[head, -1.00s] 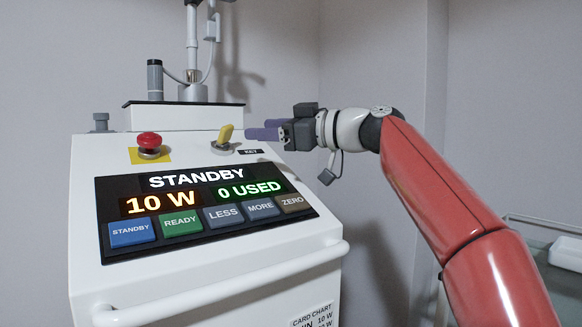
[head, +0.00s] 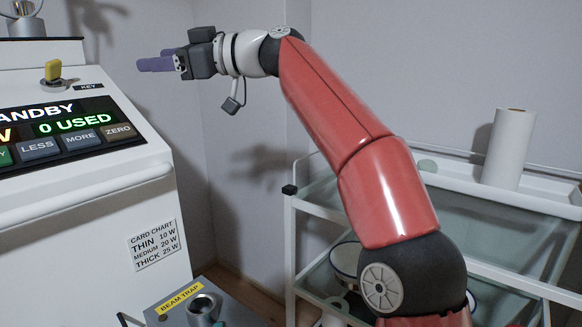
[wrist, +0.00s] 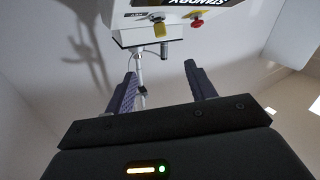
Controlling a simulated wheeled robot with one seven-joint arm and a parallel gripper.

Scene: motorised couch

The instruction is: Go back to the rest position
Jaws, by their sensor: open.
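My gripper (head: 155,64) is open and empty, with purple fingers pointing left in the head view. It is held in the air, to the right of and above the yellow key (head: 53,70) on the white console (head: 90,215). In the wrist view my gripper (wrist: 160,85) shows its two fingers apart with nothing between them. The key (wrist: 157,18) and the red button (wrist: 196,22) show beyond it, upside down. The console display reads 0 USED, with STANDBY partly cut off by the picture's edge. My red arm reaches up from the bottom right.
A white trolley (head: 480,183) with glass shelves stands at the right, holding a paper roll (head: 509,148). A grey box labelled BEAM TRAP (head: 180,300) sits low in front of the console. A card chart (head: 154,245) is on the console front. Bare wall lies behind my arm.

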